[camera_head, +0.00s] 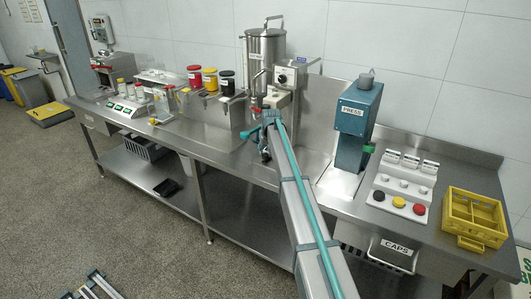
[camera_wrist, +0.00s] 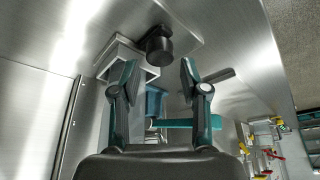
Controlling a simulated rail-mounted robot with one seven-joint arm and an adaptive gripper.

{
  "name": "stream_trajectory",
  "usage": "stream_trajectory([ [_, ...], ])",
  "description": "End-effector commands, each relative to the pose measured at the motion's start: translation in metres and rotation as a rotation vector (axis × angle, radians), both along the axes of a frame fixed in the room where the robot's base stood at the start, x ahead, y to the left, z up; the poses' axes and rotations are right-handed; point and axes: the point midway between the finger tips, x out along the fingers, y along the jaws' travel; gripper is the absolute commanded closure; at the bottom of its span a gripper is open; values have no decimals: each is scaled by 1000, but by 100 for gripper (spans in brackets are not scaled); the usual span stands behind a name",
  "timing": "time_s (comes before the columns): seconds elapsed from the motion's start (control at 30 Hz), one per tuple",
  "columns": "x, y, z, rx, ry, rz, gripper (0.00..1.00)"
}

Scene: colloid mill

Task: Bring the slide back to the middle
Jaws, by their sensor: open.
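My gripper (camera_wrist: 158,66) is open, with its two dark-tipped fingers apart and nothing between them in the wrist view. Beyond the fingertips are a short black cylinder (camera_wrist: 160,46) and a pale block (camera_wrist: 128,57), close to a steel surface. In the head view my arm reaches up to the front of the mill, with its steel hopper (camera_head: 266,48) and knobbed housing (camera_head: 287,79). My arm hides part of the mill's front, and the fingertips cannot be made out there. I cannot tell which part is the slide or where it stands.
A blue press (camera_head: 356,125) stands right of the mill. Further right are a panel with coloured caps (camera_head: 399,201) and a yellow crate (camera_head: 474,218). Red, yellow and black-lidded jars (camera_head: 210,80) stand to the left. The bench front (camera_head: 205,142) is partly clear.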

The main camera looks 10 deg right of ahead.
Motion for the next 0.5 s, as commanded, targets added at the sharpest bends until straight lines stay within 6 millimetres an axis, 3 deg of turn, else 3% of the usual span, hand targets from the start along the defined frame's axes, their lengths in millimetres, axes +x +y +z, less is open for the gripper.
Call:
stream_trajectory([
  [0.2,11,1,-23,0,0,0,55],
  [0.5,13,1,-32,0,0,0,55],
])
